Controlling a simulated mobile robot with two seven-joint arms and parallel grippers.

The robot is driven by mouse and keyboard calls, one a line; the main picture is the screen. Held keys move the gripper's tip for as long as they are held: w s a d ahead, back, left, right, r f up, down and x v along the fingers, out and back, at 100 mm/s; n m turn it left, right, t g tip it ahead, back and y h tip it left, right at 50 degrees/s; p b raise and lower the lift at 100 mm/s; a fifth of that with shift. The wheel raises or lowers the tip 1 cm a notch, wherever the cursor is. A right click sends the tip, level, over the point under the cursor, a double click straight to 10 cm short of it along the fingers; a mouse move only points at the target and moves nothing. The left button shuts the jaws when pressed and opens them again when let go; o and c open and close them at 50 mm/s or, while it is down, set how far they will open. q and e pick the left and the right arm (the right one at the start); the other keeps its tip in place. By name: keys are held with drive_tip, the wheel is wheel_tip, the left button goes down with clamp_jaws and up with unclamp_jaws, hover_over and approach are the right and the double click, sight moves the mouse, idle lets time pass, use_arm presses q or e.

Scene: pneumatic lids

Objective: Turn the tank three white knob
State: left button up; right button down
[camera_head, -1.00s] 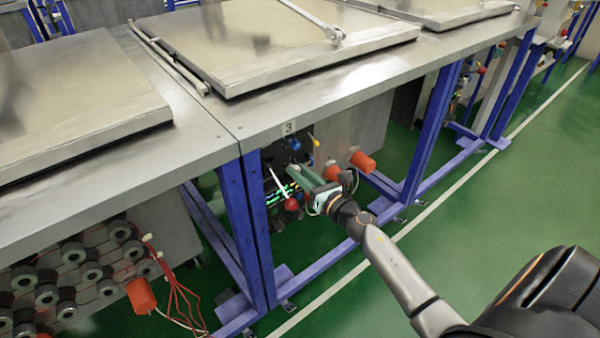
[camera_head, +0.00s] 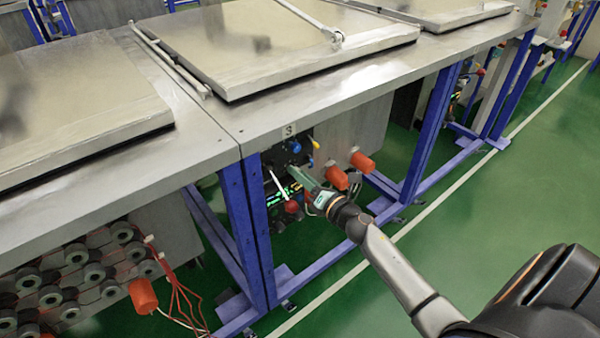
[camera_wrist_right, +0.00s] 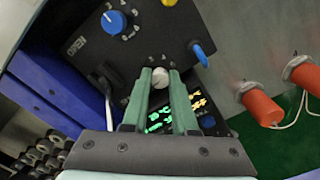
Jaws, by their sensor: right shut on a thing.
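The tank three control panel (camera_head: 278,158) is dark and sits under the bench edge below a label marked 3 (camera_head: 289,130). In the right wrist view, the white knob (camera_wrist_right: 160,75) is on the lower part of the panel. My right gripper (camera_wrist_right: 160,82) has its green fingers on either side of the knob and is shut on it. In the head view, the right gripper (camera_head: 292,169) reaches the panel from the right, and its fingers hide the knob. My left gripper is not in view.
A blue knob (camera_wrist_right: 114,21) is near the OPEN lettering. A white lever (camera_wrist_right: 106,100) and a lit green display (camera_wrist_right: 158,121) are close to the fingers. Orange-red fittings (camera_wrist_right: 262,108) are at the right. A blue leg (camera_head: 246,220) stands left of the panel.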

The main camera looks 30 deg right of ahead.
use_arm(q)
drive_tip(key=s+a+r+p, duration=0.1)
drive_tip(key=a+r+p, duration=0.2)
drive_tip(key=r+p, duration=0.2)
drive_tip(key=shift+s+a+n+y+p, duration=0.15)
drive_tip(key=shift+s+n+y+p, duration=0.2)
drive_tip(key=shift+p, duration=1.25)
use_arm(e)
drive_tip(key=shift+m, duration=14.3)
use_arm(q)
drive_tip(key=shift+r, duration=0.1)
use_arm(e)
drive_tip(key=c, duration=0.7)
unclamp_jaws()
